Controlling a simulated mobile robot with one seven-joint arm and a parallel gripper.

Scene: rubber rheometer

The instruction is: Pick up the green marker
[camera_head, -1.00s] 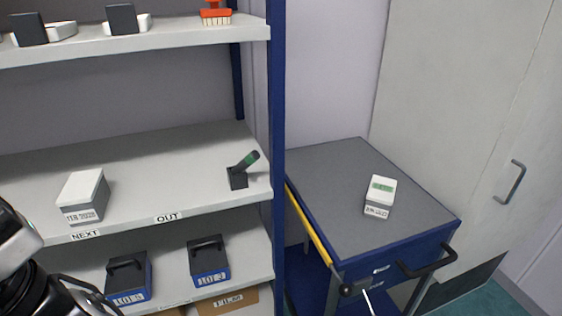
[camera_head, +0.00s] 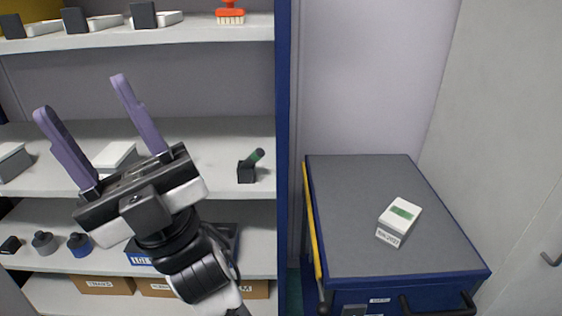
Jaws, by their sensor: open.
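A green-and-dark marker (camera_head: 257,156) leans at a tilt out of a small black holder (camera_head: 246,173) on the middle shelf (camera_head: 215,176), near its right end. My gripper (camera_head: 84,110) is raised in front of the shelf unit, to the left of the marker. Its two purple fingers point up and stand wide apart with nothing between them. The marker is in plain view and apart from the gripper. My arm hides part of the middle and lower shelves.
A blue post (camera_head: 286,130) bounds the shelves on the right. A grey-topped blue cart (camera_head: 350,215) stands right of it, bearing a white box with a green label (camera_head: 400,221). White boxes stand on the middle shelf; an orange brush (camera_head: 230,14) sits on the top shelf.

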